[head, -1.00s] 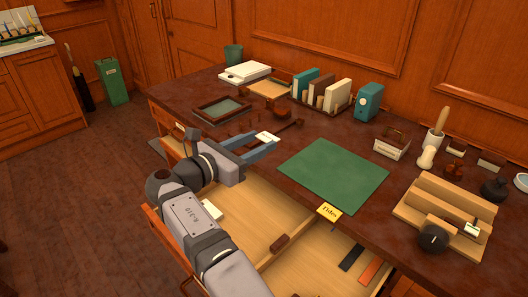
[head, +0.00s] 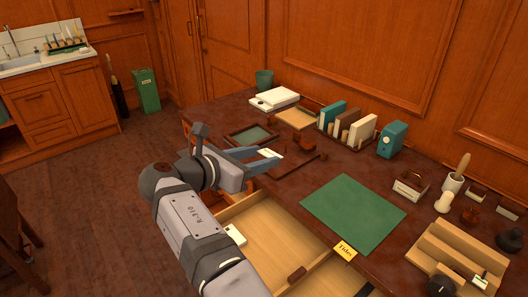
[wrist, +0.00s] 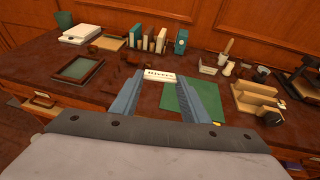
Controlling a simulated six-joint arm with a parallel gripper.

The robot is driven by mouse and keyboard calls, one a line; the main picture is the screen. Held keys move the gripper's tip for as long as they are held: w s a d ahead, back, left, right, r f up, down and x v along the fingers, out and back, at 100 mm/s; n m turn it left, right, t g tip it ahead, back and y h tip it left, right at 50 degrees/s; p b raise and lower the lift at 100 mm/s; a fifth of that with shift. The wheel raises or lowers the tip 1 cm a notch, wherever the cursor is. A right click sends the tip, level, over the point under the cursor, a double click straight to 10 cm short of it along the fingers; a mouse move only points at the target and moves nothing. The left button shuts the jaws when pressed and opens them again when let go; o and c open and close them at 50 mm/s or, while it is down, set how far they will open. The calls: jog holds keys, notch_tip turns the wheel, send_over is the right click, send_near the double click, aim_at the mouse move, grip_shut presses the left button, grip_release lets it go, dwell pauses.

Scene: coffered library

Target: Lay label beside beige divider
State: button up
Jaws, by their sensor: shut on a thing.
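My gripper (head: 266,155) is shut on a small white label (wrist: 159,75), which lies flat between the fingertips above the desk. Its dark print seems to read "Rivers" in the wrist view. The label also shows in the head view (head: 270,153). A beige divider (head: 362,129) stands upright in a rack at the back of the desk, with a brown one and a teal one to its left. The divider also shows in the wrist view (wrist: 161,41), beyond my fingertips. The label is well apart from it.
A green mat (head: 353,212) lies on the desk, with a yellow "Tides" label (head: 345,249) at the front edge. A teal box (head: 392,140) stands right of the rack. A shallow tray (head: 252,135) lies left of my gripper. An open drawer (head: 270,250) is below.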

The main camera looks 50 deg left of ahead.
jog(key=shift+s+r, duration=0.15)
jog(key=s+d+f+g+h+p, duration=0.1)
jog(key=s+d+f, duration=0.4)
jog(key=f, duration=0.7)
jog(key=s+d+f+m+g+h+p, duration=0.1)
jog(key=s+d+f+g+p, duration=0.2)
jog(key=f, duration=0.9)
jog(key=s+d+g, duration=0.1)
jog(key=s+d, duration=0.1)
jog(key=shift+s+d+m+g+p, duration=0.25)
jog(key=shift+s+m+g+p, duration=0.05)
jog(key=shift+g+p, duration=0.1)
jog(key=shift+f, duration=0.3)
